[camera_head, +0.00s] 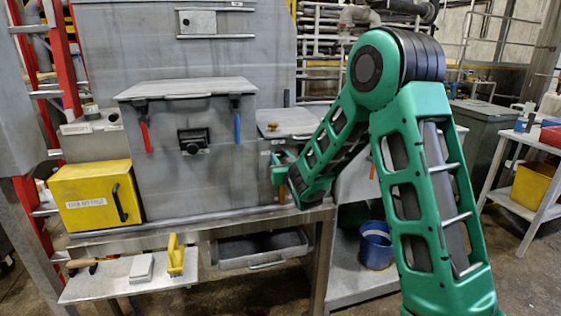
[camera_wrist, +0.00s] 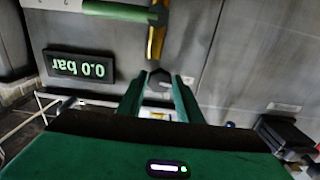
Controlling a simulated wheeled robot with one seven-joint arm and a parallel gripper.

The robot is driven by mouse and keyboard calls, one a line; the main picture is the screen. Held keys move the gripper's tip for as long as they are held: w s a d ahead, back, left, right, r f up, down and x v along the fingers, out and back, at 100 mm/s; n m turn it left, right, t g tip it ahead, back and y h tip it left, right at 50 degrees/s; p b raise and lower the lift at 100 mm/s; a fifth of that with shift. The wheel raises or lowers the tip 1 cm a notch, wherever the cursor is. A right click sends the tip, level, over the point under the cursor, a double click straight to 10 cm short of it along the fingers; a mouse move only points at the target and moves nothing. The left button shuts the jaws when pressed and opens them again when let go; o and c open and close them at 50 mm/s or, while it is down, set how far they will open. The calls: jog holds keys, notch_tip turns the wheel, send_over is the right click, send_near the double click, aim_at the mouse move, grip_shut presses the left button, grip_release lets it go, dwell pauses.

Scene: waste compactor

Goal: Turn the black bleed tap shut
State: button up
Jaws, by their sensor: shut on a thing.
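In the wrist view a small dark, faceted knob, which looks like the black bleed tap (camera_wrist: 159,77), sits between the tips of my gripper (camera_wrist: 158,86). The two green fingers are shut on it from both sides. A yellow-orange lever or pipe (camera_wrist: 156,40) lies just beyond the tap. In the head view my gripper (camera_head: 279,167) is at the right side of the grey compactor front, and my arm hides much of it. The tap cannot be made out there.
A display (camera_wrist: 80,66) reads 0.0 bar, upside down, beside the tap. The grey compactor (camera_head: 190,170) carries a red handle (camera_head: 145,136) and a blue handle (camera_head: 238,127). A yellow box (camera_head: 97,195) stands left. A blue bucket (camera_head: 376,245) is below the bench.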

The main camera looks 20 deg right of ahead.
jog(key=shift+m, duration=0.3)
jog(key=m, duration=0.3)
jog(key=shift+m, duration=0.3)
jog(key=m, duration=0.4)
jog(key=shift+m, duration=0.3)
jog(key=m, duration=0.4)
jog(key=shift+d+m, duration=0.1)
jog(key=shift+m, duration=1.7)
jog(key=shift+f+m, duration=0.1)
jog(key=shift+m, duration=0.2)
jog(key=o, duration=0.9)
jog(key=shift+c, duration=0.2)
jog(key=shift+o, duration=0.8)
